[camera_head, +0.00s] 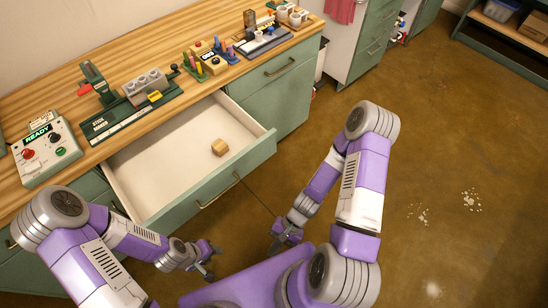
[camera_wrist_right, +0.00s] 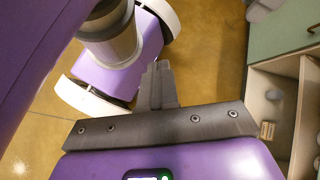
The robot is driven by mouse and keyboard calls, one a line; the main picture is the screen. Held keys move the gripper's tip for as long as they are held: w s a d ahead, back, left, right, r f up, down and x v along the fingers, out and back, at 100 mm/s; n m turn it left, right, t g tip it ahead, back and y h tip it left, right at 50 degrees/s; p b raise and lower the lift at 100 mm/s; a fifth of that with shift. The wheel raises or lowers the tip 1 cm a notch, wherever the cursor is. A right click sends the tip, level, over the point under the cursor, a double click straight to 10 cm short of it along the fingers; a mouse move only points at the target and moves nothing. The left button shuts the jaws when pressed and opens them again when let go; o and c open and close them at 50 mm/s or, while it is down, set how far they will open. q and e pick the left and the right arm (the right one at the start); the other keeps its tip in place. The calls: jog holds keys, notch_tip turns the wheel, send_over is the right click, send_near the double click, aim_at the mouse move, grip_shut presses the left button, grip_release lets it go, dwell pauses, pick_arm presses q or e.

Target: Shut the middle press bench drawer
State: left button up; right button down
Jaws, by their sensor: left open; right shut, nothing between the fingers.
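The middle drawer (camera_head: 258,158) of the green press bench is pulled well out, with its pale inside showing. A small wooden block (camera_head: 219,147) lies in it near the front. A long handle (camera_head: 219,191) runs along the drawer's green front. My left gripper (camera_head: 208,262) is open and empty, in front of and below the drawer front, apart from it.
The wooden benchtop (camera_head: 190,35) carries a READY control box (camera_head: 45,152), a green press tool (camera_head: 130,110) and several small items. A shut drawer (camera_head: 280,75) is to the right. Open floor (camera_head: 450,150) lies at the right.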

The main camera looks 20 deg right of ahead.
jog(key=w+a+r+m+t+y+b, duration=0.1)
jog(key=w+r+m+t+y+b, duration=0.15)
jog(key=m+y, duration=0.3)
jog(key=m+t+h+b, duration=0.2)
jog(key=m+t+h, duration=0.6)
jog(key=m+t, duration=0.95)
send_near(268, 149)
jog(key=b+x, duration=0.2)
jog(key=x, duration=0.1)
jog(key=b+x, duration=0.2)
jog(key=x, duration=0.1)
jog(key=shift+w+a+f, duration=0.15)
jog(key=shift+f, duration=0.1)
jog(key=shift+w+a+r, duration=0.1)
jog(key=shift+w, duration=0.15)
jog(key=shift+w, duration=0.15)
